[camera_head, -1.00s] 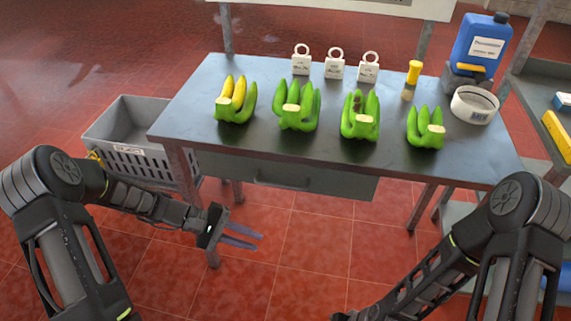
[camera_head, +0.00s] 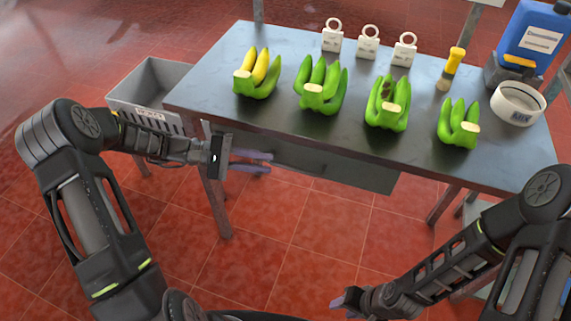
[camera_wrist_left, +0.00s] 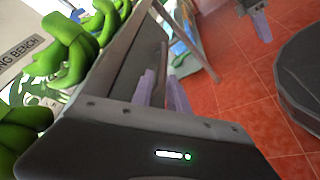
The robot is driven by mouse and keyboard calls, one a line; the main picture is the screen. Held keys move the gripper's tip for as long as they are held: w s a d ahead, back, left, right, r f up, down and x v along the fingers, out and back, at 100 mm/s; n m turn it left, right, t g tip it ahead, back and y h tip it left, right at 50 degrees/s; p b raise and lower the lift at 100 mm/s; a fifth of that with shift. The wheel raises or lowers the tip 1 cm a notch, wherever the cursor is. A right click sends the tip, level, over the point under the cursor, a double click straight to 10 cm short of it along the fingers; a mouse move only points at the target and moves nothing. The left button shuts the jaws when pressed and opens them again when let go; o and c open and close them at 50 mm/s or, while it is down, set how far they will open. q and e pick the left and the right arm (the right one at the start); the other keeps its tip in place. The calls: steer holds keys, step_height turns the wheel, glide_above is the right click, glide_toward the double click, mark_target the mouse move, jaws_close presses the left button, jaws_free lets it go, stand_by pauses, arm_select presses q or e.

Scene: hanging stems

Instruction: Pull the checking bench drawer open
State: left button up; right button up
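The checking bench (camera_head: 215,88) stands ahead with a dark top. Its grey drawer (camera_head: 355,172) sits under the front edge and looks shut. The drawer handle is hard to make out beside my left fingertips. My left gripper (camera_head: 266,161) is open and empty, its two purple fingers apart in front of the left part of the drawer front; contact cannot be told. In the left wrist view both fingers (camera_wrist_left: 162,92) point along a grey panel under the bench. My right gripper (camera_head: 345,300) is low at the bottom centre, away from the drawer; its opening is unclear.
A grey crate (camera_head: 150,88) is left of the bench. Red floor in front is clear.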

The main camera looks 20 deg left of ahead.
mark_target(278, 165)
arm_select(q)
steer(key=x, duration=0.6)
steer(key=shift+d+p, duration=0.15)
steer(key=shift+p, duration=0.15)
jaws_close()
stand_by(1.1)
